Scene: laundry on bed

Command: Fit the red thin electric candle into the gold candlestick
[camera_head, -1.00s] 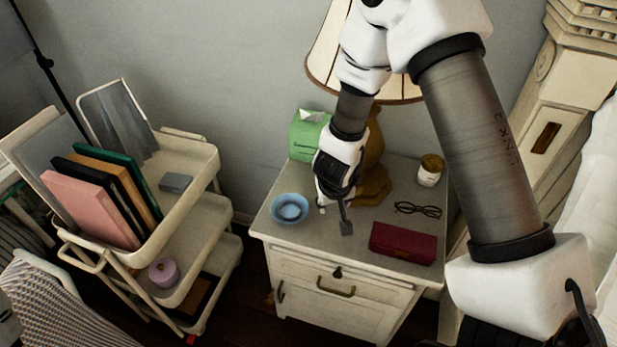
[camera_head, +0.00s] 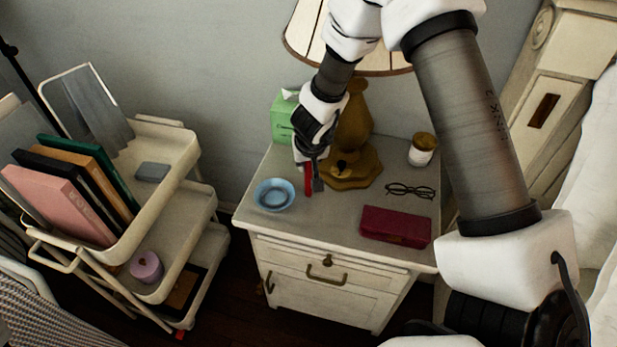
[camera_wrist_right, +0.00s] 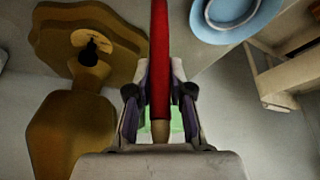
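The red thin candle (camera_wrist_right: 160,55) is between the two fingers of my right gripper (camera_wrist_right: 160,100), and its pale end shows near the palm in the wrist view. In the head view my right gripper (camera_head: 309,168) is above the nightstand, and a short red piece of the candle (camera_head: 308,180) shows beside a dark finger. A small gold holder with a dark opening, seemingly the candlestick (camera_head: 340,164), is just right of the gripper, by the gold lamp's foot. It also shows at upper left in the wrist view (camera_wrist_right: 92,43). My left gripper is out of view.
The nightstand (camera_head: 285,222) also bears a blue bowl (camera_head: 274,195), red case (camera_head: 395,227), glasses (camera_head: 410,190), jar (camera_head: 422,149) and green tissue box (camera_head: 283,118). The gold lamp (camera_head: 354,115) stands close behind the gripper. A cart (camera_head: 185,180) is at left.

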